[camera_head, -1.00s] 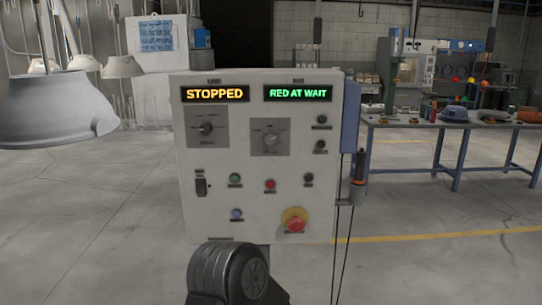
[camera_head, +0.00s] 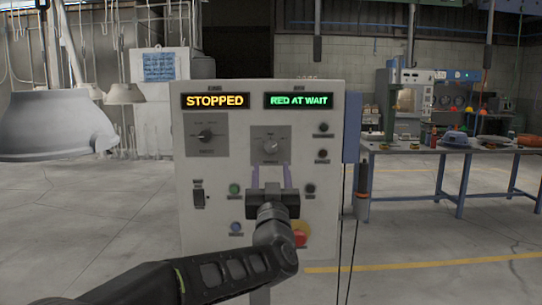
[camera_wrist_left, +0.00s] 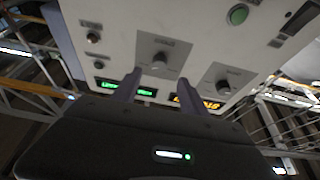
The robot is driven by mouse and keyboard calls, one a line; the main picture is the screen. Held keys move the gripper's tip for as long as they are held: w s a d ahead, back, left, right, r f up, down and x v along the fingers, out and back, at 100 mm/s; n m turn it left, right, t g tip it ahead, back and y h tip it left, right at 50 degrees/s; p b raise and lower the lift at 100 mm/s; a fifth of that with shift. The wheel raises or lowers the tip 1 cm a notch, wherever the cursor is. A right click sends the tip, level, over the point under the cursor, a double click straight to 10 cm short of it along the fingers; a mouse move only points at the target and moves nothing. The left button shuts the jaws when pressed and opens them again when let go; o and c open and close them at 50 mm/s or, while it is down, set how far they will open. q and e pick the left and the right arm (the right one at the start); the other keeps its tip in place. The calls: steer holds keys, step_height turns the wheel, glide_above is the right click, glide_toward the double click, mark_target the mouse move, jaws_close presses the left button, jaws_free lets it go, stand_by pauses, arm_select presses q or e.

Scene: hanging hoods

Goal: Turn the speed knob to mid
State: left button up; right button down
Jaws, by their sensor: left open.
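The white control panel (camera_head: 220,215) faces me and carries two rotary knobs on grey plates. The right knob (camera_head: 270,146) is under the green "RED AT WAIT" display, and the left knob (camera_head: 205,135) is under the yellow "STOPPED" display. Their small labels are too blurred to tell which is the speed knob. My left gripper (camera_head: 271,176) is open and empty, its two fingers just below the right knob. In the left wrist view, that knob (camera_wrist_left: 160,62) shows between and beyond the fingertips (camera_wrist_left: 159,78); I see no contact. My right gripper is not in view.
A red stop button (camera_head: 300,238) is partly behind my left wrist. Green (camera_head: 234,189) and blue (camera_head: 236,228) buttons and a black switch (camera_head: 199,198) are on the panel's left. A grey hood (camera_head: 50,125) hangs at left; a blue workbench (camera_head: 440,150) stands at right.

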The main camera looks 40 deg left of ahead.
mark_target(271, 150)
arm_select(q)
steer(key=shift+w, duration=0.1)
steer(key=p+x, duration=0.1)
steer(key=x, duration=0.6)
steer(key=shift+w+a+r+p, duration=0.1)
steer(key=shift+w+a+p, duration=0.15)
steer(key=shift+p, duration=0.15)
jaws_close()
